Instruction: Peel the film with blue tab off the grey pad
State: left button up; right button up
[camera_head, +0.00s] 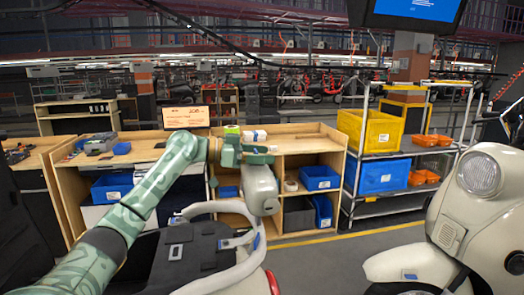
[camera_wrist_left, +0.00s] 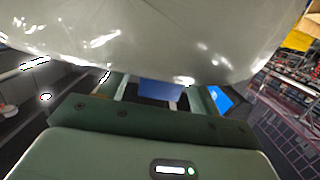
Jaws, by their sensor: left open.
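My left gripper (camera_head: 266,154) is open at the end of my green arm, just above and beside a pale rounded scooter part (camera_head: 262,190). In the left wrist view that pale glossy surface (camera_wrist_left: 150,40) fills the top, in front of the fingers (camera_wrist_left: 150,92). A dull blue piece (camera_wrist_left: 160,90) shows between the fingers; I cannot tell whether it is the tab or how far away it is. A small pale blue-grey piece (camera_head: 232,242) lies on the near scooter; whether it is the pad with film is unclear. My right gripper is not visible.
A second scooter body with a round headlight (camera_head: 478,174) stands at the right. Behind are a wooden workbench (camera_head: 300,144) and a rack with a yellow bin (camera_head: 370,132) and a blue bin (camera_head: 384,175). Grey floor (camera_head: 335,250) lies clear between the scooters.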

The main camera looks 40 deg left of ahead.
pick_arm(q)
jog(key=shift+w+d, duration=0.2)
jog(key=shift+w, duration=0.05)
jog(key=c, duration=1)
jog(key=shift+s+d+r+p, duration=0.15)
jog(key=shift+r+p, duration=0.3)
jog(key=shift+r, duration=0.1)
jog(key=shift+c, duration=0.2)
jog(key=shift+s+d+r+p, duration=0.4)
jog(key=shift+r+p, duration=0.2)
jog(key=shift+r, duration=0.4)
jog(key=shift+s+d+r+p, duration=0.4)
jog(key=shift+r+p, duration=0.15)
jog(key=shift+r, duration=0.45)
jog(key=shift+s+d+r+p, duration=0.35)
jog(key=shift+r+p, duration=0.25)
jog(key=shift+r, duration=0.4)
notch_tip(320, 180, up, 7)
jog(key=s+d+p, duration=0.2)
jog(key=p, duration=0.2)
jog(key=shift+s+d, duration=0.25)
jog(key=shift+s, duration=0.1)
